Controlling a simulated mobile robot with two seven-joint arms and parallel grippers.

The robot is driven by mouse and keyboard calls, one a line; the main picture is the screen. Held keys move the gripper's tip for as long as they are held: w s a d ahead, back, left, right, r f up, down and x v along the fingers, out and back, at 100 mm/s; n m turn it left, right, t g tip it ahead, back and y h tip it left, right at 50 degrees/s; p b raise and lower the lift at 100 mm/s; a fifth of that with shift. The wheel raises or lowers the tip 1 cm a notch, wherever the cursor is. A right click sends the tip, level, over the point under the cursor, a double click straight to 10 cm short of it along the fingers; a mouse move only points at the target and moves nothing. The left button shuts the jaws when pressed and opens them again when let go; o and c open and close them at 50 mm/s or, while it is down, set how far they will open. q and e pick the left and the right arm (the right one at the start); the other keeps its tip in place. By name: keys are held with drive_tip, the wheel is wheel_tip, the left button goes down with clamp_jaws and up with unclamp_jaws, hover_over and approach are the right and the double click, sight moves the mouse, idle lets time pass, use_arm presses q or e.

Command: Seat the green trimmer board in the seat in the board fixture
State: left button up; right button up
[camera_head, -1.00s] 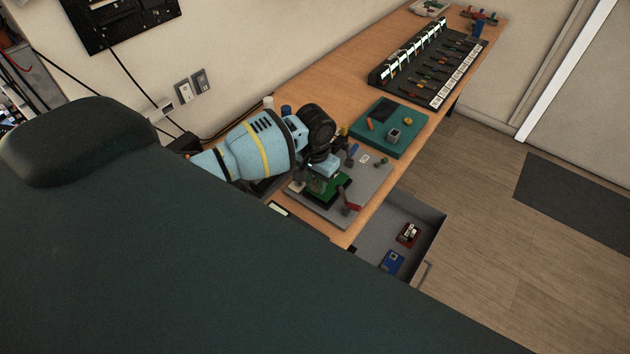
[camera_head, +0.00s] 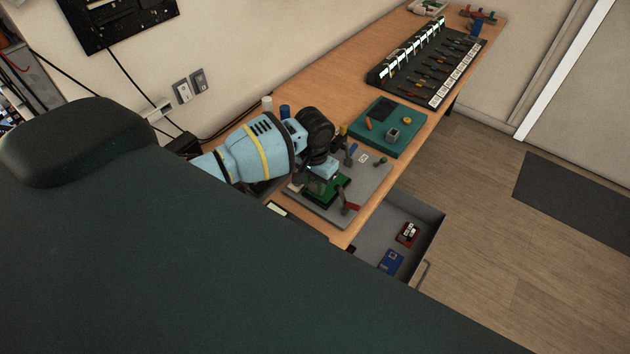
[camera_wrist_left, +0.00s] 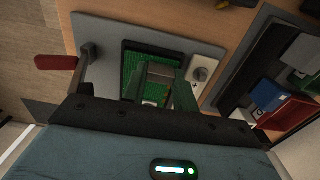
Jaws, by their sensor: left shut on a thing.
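The green trimmer board (camera_head: 321,186) is in my left gripper over the black-rimmed seat (camera_head: 316,202) of the board fixture. In the left wrist view the green board (camera_wrist_left: 135,62) shows inside the black frame of the seat (camera_wrist_left: 125,45); I cannot tell whether it lies fully flat. My left gripper (camera_head: 320,178) is shut on the board from above, and its fingers also show in the left wrist view (camera_wrist_left: 158,82). The grey fixture plate (camera_head: 372,182) carries a red-handled clamp (camera_head: 348,203), also seen in the left wrist view (camera_wrist_left: 58,62). My right gripper is not in view.
A teal tray (camera_head: 402,145) with small parts stands beyond the fixture. A black rack (camera_head: 430,65) with several labelled slots is farther along the table. An open drawer (camera_head: 420,222) below the table edge holds a red and a blue item.

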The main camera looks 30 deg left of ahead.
use_arm(q)
drive_tip(key=shift+f, duration=0.5)
drive_tip(key=o, duration=1)
drive_tip(key=shift+o, duration=0.2)
drive_tip(key=shift+r, duration=0.15)
wheel_tip(320, 180, up, 8)
drive_tip(key=shift+f, duration=0.2)
drive_tip(key=shift+s+f, duration=0.1)
